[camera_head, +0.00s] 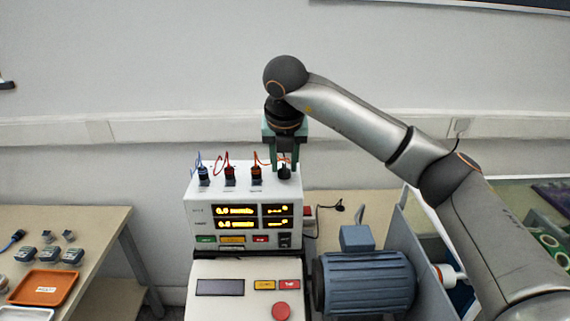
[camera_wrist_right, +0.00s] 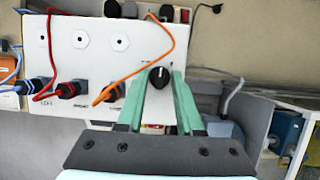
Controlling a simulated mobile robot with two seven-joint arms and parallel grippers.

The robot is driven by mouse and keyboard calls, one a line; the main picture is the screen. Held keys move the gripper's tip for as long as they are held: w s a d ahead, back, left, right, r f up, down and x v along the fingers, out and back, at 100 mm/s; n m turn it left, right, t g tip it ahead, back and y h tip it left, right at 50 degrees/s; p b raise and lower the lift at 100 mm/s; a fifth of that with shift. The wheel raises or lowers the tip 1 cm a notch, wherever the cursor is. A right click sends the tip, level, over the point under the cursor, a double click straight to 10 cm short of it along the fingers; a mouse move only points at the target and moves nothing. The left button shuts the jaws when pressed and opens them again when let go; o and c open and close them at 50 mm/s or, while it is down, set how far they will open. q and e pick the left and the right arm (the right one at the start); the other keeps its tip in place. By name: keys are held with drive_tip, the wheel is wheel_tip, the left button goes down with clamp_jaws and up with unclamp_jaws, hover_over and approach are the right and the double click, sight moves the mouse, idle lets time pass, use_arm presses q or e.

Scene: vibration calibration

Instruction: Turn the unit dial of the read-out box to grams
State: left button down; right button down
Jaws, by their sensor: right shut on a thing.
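The white read-out box (camera_head: 196,215) stands in the middle of the head view, with yellow lit digits on its dark displays (camera_head: 237,211). The black unit dial (camera_head: 284,173) is on its top face at the right end. It also shows in the right wrist view (camera_wrist_right: 159,77), with a pale pointer mark. My right gripper (camera_head: 284,160) points down from above, its green fingers on either side of the dial. In the right wrist view the gripper (camera_wrist_right: 158,85) is shut on the dial. Unit markings around the dial are not readable. My left gripper is not in view.
Blue, red and orange cables (camera_wrist_right: 148,66) plug into the box top left of the dial. A blue motor (camera_head: 365,280) stands to the right. A red button (camera_head: 281,311) is on the console below. An orange tray (camera_head: 43,288) lies on the left table.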

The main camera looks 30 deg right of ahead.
drive_tip(key=m+g+h, duration=0.1)
drive_tip(key=m, duration=0.3)
drive_tip(key=shift+w+a+m, duration=0.1)
drive_tip(key=shift+m, duration=0.2)
drive_tip(key=shift+w+m+g+h+p, duration=0.1)
drive_tip(key=shift+m+g+h+p, duration=0.35)
drive_tip(key=shift+m, duration=1.15)
drive_tip(key=shift+g, duration=0.25)
drive_tip(key=c, duration=0.6)
unclamp_jaws()
drive_tip(key=shift+o, duration=0.2)
drive_tip(key=shift+a+r, duration=0.1)
drive_tip(key=p+v, duration=0.1)
drive_tip(key=v, duration=1.1)
drive_tip(key=shift+a, duration=0.15)
